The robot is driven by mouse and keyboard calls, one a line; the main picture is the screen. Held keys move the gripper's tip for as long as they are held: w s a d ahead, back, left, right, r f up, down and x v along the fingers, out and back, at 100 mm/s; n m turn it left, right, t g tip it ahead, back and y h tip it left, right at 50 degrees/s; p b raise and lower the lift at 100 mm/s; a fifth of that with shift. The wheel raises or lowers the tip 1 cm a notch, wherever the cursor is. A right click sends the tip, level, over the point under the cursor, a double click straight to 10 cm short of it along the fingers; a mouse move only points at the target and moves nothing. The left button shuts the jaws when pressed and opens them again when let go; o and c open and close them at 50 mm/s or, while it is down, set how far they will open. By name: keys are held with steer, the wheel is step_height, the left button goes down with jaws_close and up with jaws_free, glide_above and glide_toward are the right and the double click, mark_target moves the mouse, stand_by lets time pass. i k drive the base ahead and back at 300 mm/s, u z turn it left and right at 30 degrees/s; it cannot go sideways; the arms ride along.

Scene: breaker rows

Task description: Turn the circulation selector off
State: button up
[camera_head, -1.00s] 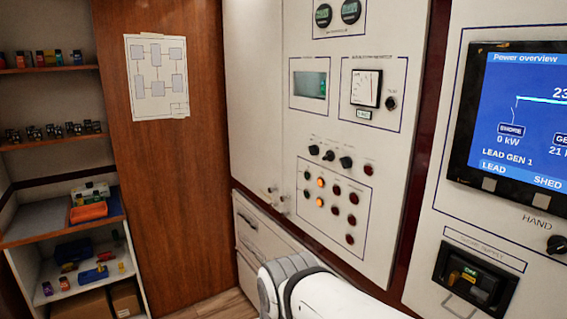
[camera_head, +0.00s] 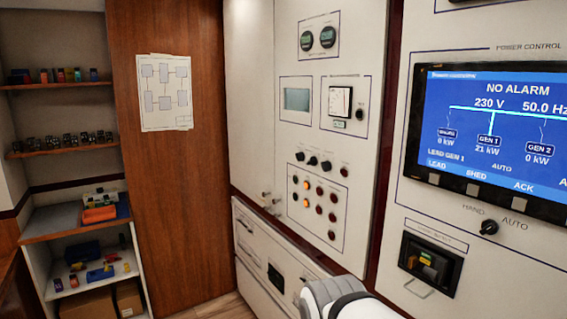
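A row of small black selector knobs (camera_head: 312,161) sits on the white panel in the middle of the picture, above a group of orange and dark red lamps or buttons. Another black knob (camera_head: 489,227), marked HAND and AUTO, sits below the blue screen at the right, its pointer direction hard to tell. The labels are too small to read, so I cannot tell which knob is the circulation selector. A white and grey part of my arm shows at the bottom right of centre, in front of the lower panels. My gripper is out of view.
The power screen (camera_head: 495,135) reads NO ALARM. A dark recessed unit (camera_head: 430,263) with a handle is below it. Shelves with small coloured parts (camera_head: 97,210) stand at the left, beside a wooden wall with a paper diagram (camera_head: 164,92). Some floor shows at the bottom.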

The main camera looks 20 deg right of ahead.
mark_target(313, 161)
steer(key=z, duration=0.05)
steer(key=i, duration=1)
